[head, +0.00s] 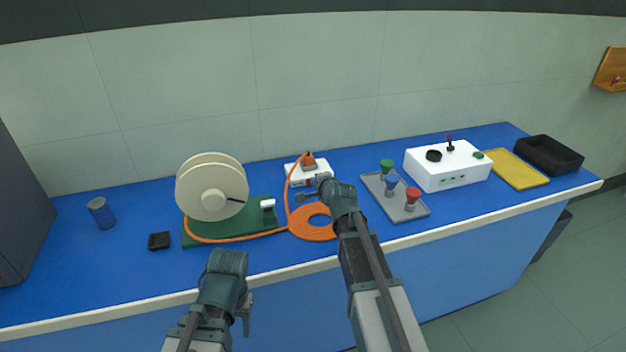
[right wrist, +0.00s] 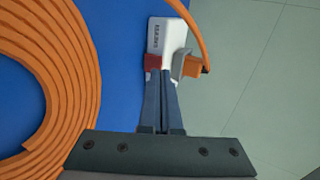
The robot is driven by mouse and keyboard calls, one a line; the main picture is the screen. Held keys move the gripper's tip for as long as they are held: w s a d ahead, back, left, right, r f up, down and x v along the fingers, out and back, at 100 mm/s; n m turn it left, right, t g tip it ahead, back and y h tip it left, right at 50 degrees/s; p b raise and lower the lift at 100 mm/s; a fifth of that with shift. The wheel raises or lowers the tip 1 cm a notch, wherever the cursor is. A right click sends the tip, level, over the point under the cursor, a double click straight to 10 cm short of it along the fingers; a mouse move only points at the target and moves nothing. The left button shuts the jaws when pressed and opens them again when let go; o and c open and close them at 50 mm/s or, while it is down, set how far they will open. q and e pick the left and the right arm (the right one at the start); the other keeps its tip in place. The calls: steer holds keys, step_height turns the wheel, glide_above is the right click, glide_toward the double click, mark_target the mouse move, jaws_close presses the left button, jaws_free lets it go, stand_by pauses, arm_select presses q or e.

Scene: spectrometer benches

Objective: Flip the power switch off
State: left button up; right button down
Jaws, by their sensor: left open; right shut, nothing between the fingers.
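The power unit is a small white box (head: 297,174) with an orange plug (head: 309,161) and cable, at the back of the blue bench. In the right wrist view the white box (right wrist: 167,38) shows lettering, a red switch (right wrist: 152,62) at its near left and the orange plug (right wrist: 192,66) at its near right. My right gripper (right wrist: 162,80) is shut and empty, its tips at the near edge of the box beside the red switch. I cannot tell whether they touch. My left gripper (head: 246,312) is open and empty in front of the bench.
A coiled orange cable (head: 312,235) lies in front of the box. A cream reel (head: 208,189) on a green base stands left. A grey tray (head: 404,214) with several coloured knobs and a white instrument (head: 446,168) stand right. The bench's front left is mostly clear.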

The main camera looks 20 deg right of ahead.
steer(key=r+p+v, duration=0.1)
steer(key=p+v, duration=0.5)
steer(key=v, duration=0.5)
steer(key=shift+r, duration=0.3)
steer(key=shift+w, duration=0.15)
